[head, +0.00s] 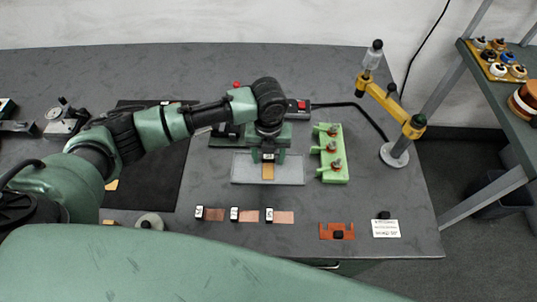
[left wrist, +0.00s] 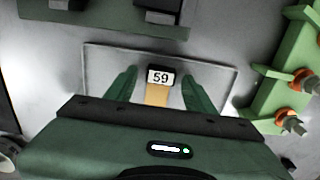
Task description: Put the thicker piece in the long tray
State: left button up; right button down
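The long tray (head: 244,169) is a shallow, pale grey rectangle in the middle of the table. It also shows in the left wrist view (left wrist: 217,78). A tan copper piece (head: 268,173) with a black clip lies in it; in the left wrist view the clip's label reads 59 (left wrist: 160,77). My left gripper (left wrist: 160,88) is over the tray, its fingers wide apart on both sides of this piece, with gaps to it. Three more clipped copper pieces (head: 214,214) (head: 249,215) (head: 284,217) lie in a row in front. Their thicknesses cannot be told. My right gripper is out of view.
A green rack (head: 331,153) with orange-and-grey knobs stands right of the tray. A green device (head: 225,141) is behind it. A yellow jointed stand (head: 390,105) is at the back right. A notched copper sheet (head: 337,231) and white card (head: 386,228) lie front right.

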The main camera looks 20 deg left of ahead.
aim_at(269, 158)
pick_arm(q)
notch_tip(269, 158, up, 12)
jog(key=b, duration=0.2)
jog(key=shift+r, duration=0.2)
dwell(0.7)
